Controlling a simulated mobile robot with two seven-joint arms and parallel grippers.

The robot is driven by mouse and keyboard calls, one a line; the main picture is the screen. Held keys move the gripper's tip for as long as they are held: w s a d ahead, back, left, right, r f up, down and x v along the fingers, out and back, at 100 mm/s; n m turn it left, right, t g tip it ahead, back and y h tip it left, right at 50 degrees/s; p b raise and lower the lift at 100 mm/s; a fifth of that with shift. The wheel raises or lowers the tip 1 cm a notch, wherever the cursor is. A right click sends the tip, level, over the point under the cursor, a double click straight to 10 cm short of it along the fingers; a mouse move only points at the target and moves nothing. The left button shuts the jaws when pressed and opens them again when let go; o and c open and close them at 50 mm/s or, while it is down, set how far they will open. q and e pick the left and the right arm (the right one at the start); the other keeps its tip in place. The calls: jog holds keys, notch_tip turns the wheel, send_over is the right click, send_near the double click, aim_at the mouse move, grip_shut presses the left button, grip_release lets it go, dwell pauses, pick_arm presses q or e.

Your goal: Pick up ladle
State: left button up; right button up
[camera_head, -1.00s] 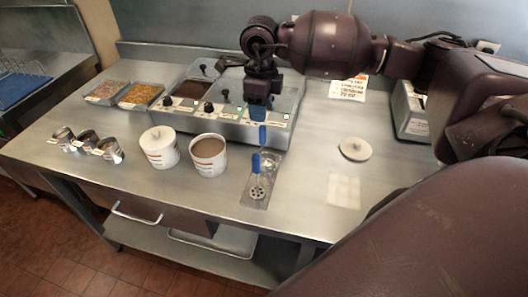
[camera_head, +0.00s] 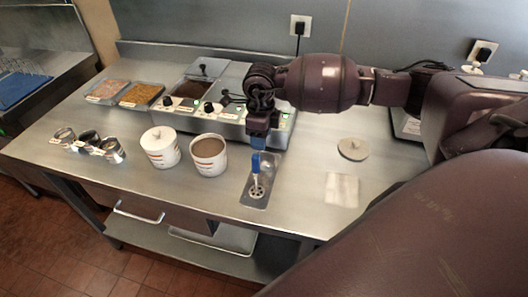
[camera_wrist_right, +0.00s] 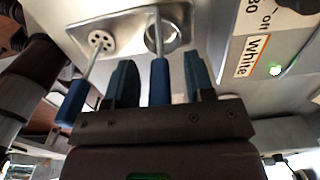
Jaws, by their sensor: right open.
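The ladle has a blue handle and a round metal bowl; in the right wrist view (camera_wrist_right: 162,37) its bowl rests on a metal tray (camera_head: 249,200). A slotted spoon (camera_head: 256,191) with a blue handle lies beside it on that tray. My right gripper (camera_head: 258,143) is over the back end of the tray and hides part of the handles in the head view. In the right wrist view my right gripper (camera_wrist_right: 162,70) is open, with the ladle's blue handle between its two fingers and a gap on each side. The slotted spoon's handle is outside the left finger.
A heated unit with knobs (camera_head: 225,121) is close behind the gripper. A round lid (camera_head: 353,149) and a pale square (camera_head: 342,189) lie to the right.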

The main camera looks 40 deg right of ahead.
grip_shut()
